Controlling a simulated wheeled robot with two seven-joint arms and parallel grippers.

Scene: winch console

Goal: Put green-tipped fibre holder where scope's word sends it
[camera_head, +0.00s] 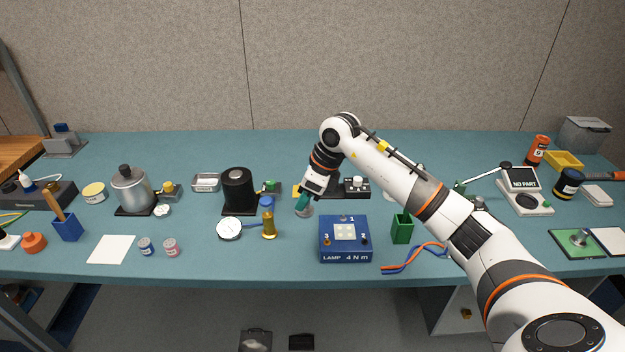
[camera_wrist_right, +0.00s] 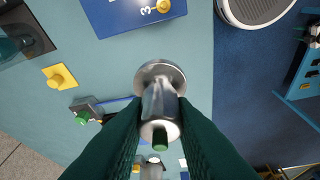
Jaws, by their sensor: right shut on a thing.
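My right gripper (camera_head: 303,203) is shut on a silver, round-based holder (camera_head: 306,211) behind the blue lamp box. The right wrist view shows the dark fingers (camera_wrist_right: 160,135) on both sides of the holder (camera_wrist_right: 160,98). Its green tip (camera_wrist_right: 160,138) points toward the camera and its wider base lies farther off. I cannot tell whether the base touches the table. The scope (camera_head: 524,190) stands at the right of the table, and its screen (camera_head: 524,179) reads "NO PART". My left gripper is not in view.
The blue lamp box (camera_head: 345,256), marked "LAMP 4 N m", stands just in front of the gripper. A brass post with a blue top (camera_head: 268,222) and a black cylinder (camera_head: 238,190) stand to the left. A green bin (camera_head: 402,229) stands to the right, beneath my forearm.

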